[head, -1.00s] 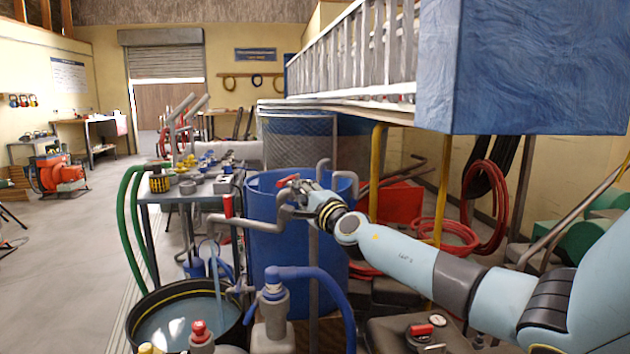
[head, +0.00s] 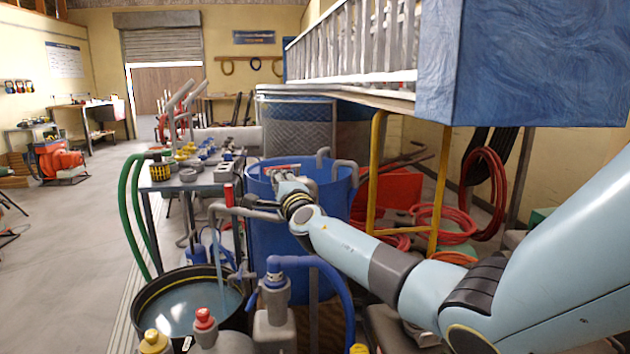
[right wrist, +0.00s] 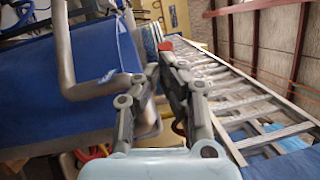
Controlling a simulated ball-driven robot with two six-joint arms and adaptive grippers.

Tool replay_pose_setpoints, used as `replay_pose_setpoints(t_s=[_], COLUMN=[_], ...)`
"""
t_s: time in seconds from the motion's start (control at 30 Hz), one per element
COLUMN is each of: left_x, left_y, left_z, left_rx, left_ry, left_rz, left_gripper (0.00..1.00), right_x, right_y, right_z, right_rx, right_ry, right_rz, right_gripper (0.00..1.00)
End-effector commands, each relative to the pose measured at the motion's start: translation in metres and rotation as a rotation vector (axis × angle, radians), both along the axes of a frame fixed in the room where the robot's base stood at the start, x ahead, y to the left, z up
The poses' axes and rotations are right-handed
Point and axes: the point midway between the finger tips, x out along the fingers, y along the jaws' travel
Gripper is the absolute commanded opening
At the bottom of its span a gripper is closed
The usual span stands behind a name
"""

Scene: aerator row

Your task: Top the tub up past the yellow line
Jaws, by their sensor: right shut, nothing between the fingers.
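The black tub (head: 238,318) stands at the lower left of the head view. A yellow line (head: 165,283) runs around its inner wall, and the water surface (head: 180,312) lies below it on the far side. A thin stream of water (head: 217,262) falls into the tub from a grey pipe (head: 250,212) with an upright red lever (head: 228,195). My right gripper (head: 286,184) is shut and empty at the blue barrel's front rim, close to a red handle (head: 283,167). In the right wrist view the red piece (right wrist: 166,46) shows by the fingertips; contact is unclear. My left gripper is out of view.
The blue barrel (head: 275,240) stands behind the pipe. A grey pump with a blue hose (head: 335,285) and red- and yellow-capped fittings (head: 205,320) stand in front. A workbench (head: 200,185) with parts is behind the tub. A yellow frame (head: 375,180) stands right of the barrel.

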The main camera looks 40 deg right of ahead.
Motion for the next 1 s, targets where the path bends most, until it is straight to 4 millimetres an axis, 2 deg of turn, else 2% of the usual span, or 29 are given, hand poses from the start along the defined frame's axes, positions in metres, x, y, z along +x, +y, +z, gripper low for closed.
replay_pose_setpoints(t_s=[0.43, 1.0], left_x=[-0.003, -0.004], left_y=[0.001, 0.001], left_z=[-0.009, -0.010], left_rx=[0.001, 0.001], left_ry=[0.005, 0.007], left_rz=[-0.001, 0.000], left_gripper=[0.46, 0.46], right_x=[0.021, 0.024], right_y=[0.002, 0.001], right_z=[0.000, 0.000], right_rx=[-0.001, 0.000], right_ry=[-0.001, 0.000], right_rz=[0.001, 0.000], right_gripper=[0.00, 0.00])
